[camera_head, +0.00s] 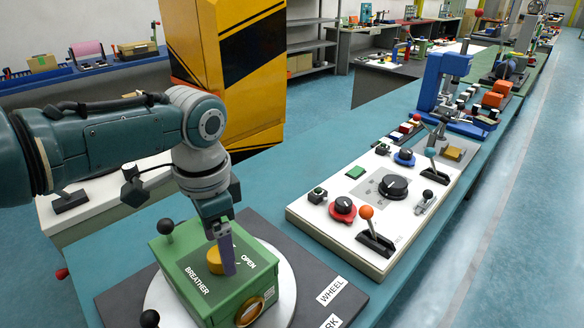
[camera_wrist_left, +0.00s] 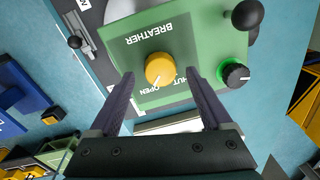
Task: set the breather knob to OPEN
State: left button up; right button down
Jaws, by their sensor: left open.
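The yellow breather knob (camera_head: 215,260) sits on top of a green box (camera_head: 185,262) marked BREATHER and OPEN. In the left wrist view the same knob (camera_wrist_left: 160,69) shows between my fingers, with the words OPEN and SHUT partly readable on the near side. A pale mark on the knob faces the lettering, but I cannot tell exactly which word it points to. My left gripper (camera_head: 226,262) is over the box beside the knob, and it also shows in the left wrist view (camera_wrist_left: 158,88). Its fingers are open, one on each side of the knob, apart from it. My right gripper is out of view.
The box is on a white disc (camera_head: 285,285) on a dark plate. A white control panel (camera_head: 340,235) with knobs and levers lies to the right.

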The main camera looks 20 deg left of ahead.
pick_arm(q)
notch_tip(320, 180, up, 9)
jog(key=p, duration=0.1)
jog(key=shift+s+d, duration=0.2)
jog(key=shift+f, duration=0.15)
dwell(0.3)
jog(key=s+d+f+t+h, duration=0.1)
jog(key=s+d+f, duration=0.3)
jog(key=s+d, duration=0.5)
jog(key=s+a+r+n+t, duration=0.25)
jog(key=s+r+n, duration=0.2)
jog(key=s, duration=0.75)
notch_tip(320, 180, up, 27)
jog(key=p, duration=2.7)
jog(key=shift+w+a, duration=0.2)
jog(key=shift+a, duration=0.25)
jog(key=shift+n, duration=0.25)
